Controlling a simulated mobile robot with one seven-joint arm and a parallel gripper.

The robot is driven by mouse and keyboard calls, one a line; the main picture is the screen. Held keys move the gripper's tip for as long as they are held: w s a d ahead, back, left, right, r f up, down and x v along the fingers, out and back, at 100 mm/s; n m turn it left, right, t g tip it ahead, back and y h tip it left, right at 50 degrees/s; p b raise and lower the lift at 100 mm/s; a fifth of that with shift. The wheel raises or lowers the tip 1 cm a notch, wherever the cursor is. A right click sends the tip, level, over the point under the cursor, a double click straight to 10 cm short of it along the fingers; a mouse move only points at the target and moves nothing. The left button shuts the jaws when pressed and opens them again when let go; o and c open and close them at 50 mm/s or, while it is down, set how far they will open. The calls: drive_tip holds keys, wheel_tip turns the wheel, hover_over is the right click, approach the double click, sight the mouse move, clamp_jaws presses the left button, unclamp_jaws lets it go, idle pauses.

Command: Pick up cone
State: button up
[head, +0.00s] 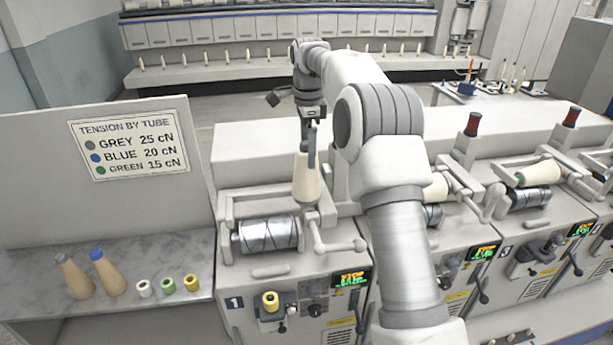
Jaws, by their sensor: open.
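The top of the cone is partly hidden by the gripper. Two tan cones stand on the left shelf, one with a grey tip (74,278) and one with a blue tip (107,274).
A sign (128,145) lists tension by tube colour. Small white (144,288), green (168,285) and yellow (191,283) spools sit on the marble shelf (180,250). Cream cones lie at the second (436,187) and third (540,173) units. My arm covers part of the machine between units.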

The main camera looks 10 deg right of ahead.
sight(306, 167)
drive_tip(key=shift+a+f+p, duration=0.15)
drive_tip(key=shift+f+p, duration=0.35)
drive_tip(key=shift+f, duration=2.25)
drive_tip(key=shift+c, duration=0.2)
drive_tip(key=c, duration=1.3)
wheel_tip(306, 167, up, 12)
drive_tip(key=shift+f+p, duration=0.1)
drive_tip(key=shift+p, duration=0.85)
drive_tip(key=shift+c, duration=0.2)
